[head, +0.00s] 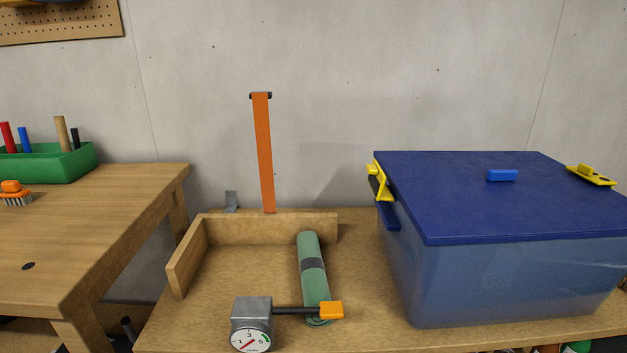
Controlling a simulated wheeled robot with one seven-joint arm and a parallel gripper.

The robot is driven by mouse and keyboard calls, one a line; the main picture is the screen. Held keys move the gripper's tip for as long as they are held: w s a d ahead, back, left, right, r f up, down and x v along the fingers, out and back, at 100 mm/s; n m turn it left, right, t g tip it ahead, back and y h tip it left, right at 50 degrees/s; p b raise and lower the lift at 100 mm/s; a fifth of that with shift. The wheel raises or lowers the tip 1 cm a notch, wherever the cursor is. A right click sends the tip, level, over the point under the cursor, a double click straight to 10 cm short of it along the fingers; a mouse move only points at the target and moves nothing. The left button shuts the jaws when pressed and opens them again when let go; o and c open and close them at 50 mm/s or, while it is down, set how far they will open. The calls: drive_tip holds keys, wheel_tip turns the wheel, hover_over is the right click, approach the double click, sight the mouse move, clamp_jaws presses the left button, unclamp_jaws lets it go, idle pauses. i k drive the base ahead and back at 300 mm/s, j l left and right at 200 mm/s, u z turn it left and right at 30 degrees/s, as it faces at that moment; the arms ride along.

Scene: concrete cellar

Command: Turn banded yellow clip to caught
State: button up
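A blue storage box (505,285) with a dark blue lid (470,190) stands on the right of the workbench. The yellow clip with a black band (379,182) is on the box's left side at the lid edge. It slants downward, its lower end by the blue side handle; I cannot tell whether it is hooked on the lid. A second yellow clip (591,176), with dark dots, sticks out nearly flat at the lid's right edge. My gripper is not in view.
A blue knob (502,175) sits on the lid. Left of the box are a green roll (312,270) with a grey band, a dial gauge (251,325) with an orange-ended lever, and a low wooden ledge (265,226). An orange strap (264,155) hangs behind. Bare bench lies between roll and box.

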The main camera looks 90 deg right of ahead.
sight(376, 179)
drive_tip(key=i+z, duration=0.65)
drive_tip(key=z, duration=0.25)
drive_tip(key=i+j+z, duration=0.25)
drive_tip(key=z, duration=0.2)
